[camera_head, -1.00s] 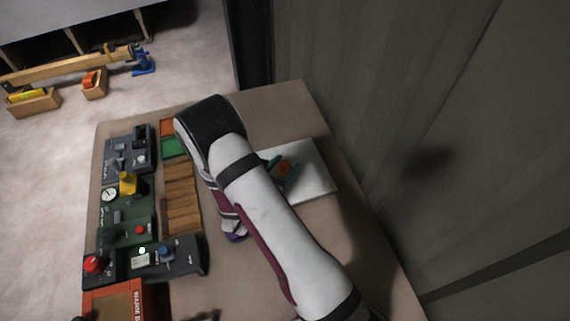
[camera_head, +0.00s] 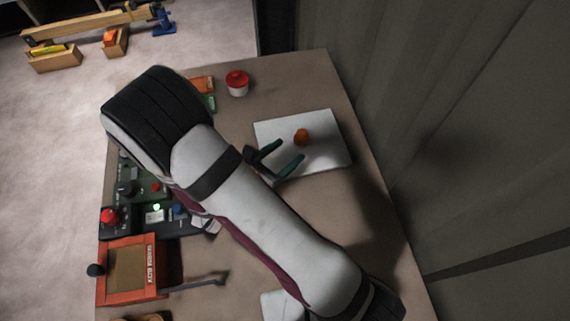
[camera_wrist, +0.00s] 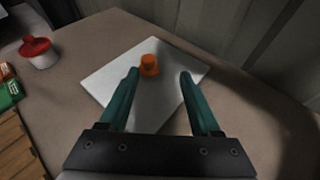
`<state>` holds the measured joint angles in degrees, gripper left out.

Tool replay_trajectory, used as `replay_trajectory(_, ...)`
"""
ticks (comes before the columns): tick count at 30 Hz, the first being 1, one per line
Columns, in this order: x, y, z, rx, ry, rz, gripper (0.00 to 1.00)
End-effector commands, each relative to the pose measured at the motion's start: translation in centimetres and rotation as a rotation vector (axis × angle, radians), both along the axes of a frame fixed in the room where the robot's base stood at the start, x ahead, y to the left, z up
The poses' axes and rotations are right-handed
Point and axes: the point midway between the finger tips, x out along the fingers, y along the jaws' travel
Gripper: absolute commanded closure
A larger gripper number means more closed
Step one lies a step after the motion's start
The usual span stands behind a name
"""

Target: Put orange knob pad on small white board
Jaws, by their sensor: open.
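The orange knob pad (camera_head: 301,137) sits upright on the small white board (camera_head: 325,152), a little in from its far edge. In the wrist view the orange knob pad (camera_wrist: 149,66) stands beyond my fingertips, nearer the left finger, with the white board (camera_wrist: 108,76) under it. My gripper (camera_head: 282,153) has teal fingers and is open and empty. It is over the near left part of the board, apart from the knob pad. In the wrist view my gripper (camera_wrist: 158,74) shows both fingers spread wide.
A white jar with a red lid (camera_head: 237,83) stands left of the board. Dark control panels (camera_head: 145,190), partly hidden by my arm, line the left table edge. An orange framed box (camera_head: 130,270) is at front left. A dark wall rises right of the table.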

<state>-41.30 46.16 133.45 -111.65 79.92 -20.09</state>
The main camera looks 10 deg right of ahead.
Motion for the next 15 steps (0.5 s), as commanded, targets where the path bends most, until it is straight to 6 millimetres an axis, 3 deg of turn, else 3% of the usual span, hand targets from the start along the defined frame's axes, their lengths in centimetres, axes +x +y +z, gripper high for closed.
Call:
replay_trajectory(2,-1.7,-3.5,3.5,0.105,-0.114,-0.255,0.36)
replay_trajectory(5,-7.9,-8.5,7.9,0.328,-0.331,-0.789,0.36)
replay_trajectory(7,-13.3,-9.3,9.6,0.514,-0.483,-1.197,0.36)
replay_trajectory(9,-17.7,-7.7,10.5,0.713,-0.615,-1.584,0.36)
replay_trajectory(10,-18.9,-6.6,10.8,0.799,-0.66,-1.732,0.36)
replay_trajectory(12,-20.5,-3.6,11.6,0.985,-0.735,-2.026,0.36)
replay_trajectory(15,-21.0,-0.3,12.9,1.185,-0.775,-2.291,0.36)
